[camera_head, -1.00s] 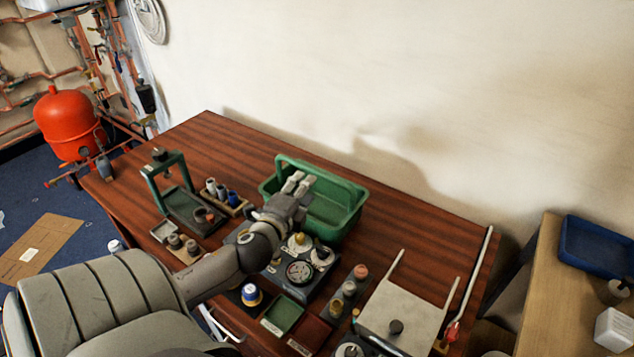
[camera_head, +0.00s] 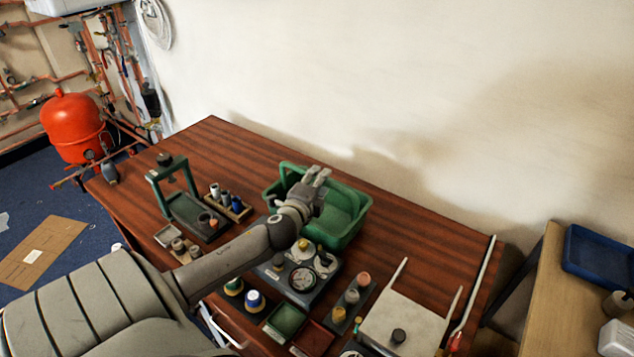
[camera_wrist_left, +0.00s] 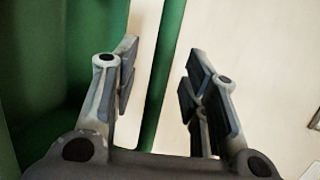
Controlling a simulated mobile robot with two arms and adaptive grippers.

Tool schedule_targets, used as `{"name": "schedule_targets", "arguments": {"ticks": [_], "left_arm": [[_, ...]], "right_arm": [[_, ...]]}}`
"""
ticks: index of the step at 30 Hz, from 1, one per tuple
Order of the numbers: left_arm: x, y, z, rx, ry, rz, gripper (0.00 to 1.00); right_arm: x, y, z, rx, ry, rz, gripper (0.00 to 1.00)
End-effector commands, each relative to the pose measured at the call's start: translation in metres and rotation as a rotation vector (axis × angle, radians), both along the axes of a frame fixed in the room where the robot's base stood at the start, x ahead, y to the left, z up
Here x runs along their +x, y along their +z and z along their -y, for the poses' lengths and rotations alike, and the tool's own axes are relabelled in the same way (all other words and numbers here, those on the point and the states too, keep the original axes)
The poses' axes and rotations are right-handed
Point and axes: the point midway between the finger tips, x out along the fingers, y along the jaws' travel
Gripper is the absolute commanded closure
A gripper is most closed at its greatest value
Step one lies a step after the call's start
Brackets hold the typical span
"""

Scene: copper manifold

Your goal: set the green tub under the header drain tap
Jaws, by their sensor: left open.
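The green tub (camera_head: 343,232) stands upright on the dark red-brown table, near the wall. My left gripper (camera_head: 320,172) is above the tub, with its fingertips near the tub's far rim. In the left wrist view the two fingers (camera_wrist_left: 160,75) stand apart. A narrow green strip of the tub (camera_wrist_left: 163,70) shows between them, with pale wall on both sides of it; I cannot tell if a finger touches it. Copper pipework with several valves (camera_head: 108,55) is at the far left; I cannot pick out the header drain tap. My right gripper is not in view.
A green press stand (camera_head: 160,185), a rack of small bottles (camera_head: 228,203) and a gauge block (camera_head: 300,280) crowd the table by the tub. A red tank (camera_head: 75,127) stands by the pipes. Cardboard (camera_head: 42,250) lies on the blue floor. The table's far left is fairly clear.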

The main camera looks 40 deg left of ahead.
Motion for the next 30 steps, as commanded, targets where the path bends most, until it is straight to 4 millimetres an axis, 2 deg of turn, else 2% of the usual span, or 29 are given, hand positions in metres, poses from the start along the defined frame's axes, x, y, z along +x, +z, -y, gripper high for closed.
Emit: {"name": "schedule_targets", "arguments": {"ticks": [6, 14, 24, 30], "left_arm": [[0.017, -0.004, -0.007, 0.000, 0.000, 0.000, 0.59], [0.018, -0.004, -0.007, 0.000, 0.000, -0.001, 0.59], [0.018, -0.004, -0.007, 0.000, 0.000, -0.001, 1.00], [0.018, -0.005, -0.007, 0.000, 0.000, -0.001, 1.00]], "right_arm": [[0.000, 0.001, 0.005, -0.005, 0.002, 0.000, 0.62], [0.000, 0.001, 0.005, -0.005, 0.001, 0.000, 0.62], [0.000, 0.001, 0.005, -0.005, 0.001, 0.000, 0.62], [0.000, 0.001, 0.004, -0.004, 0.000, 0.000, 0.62]]}}
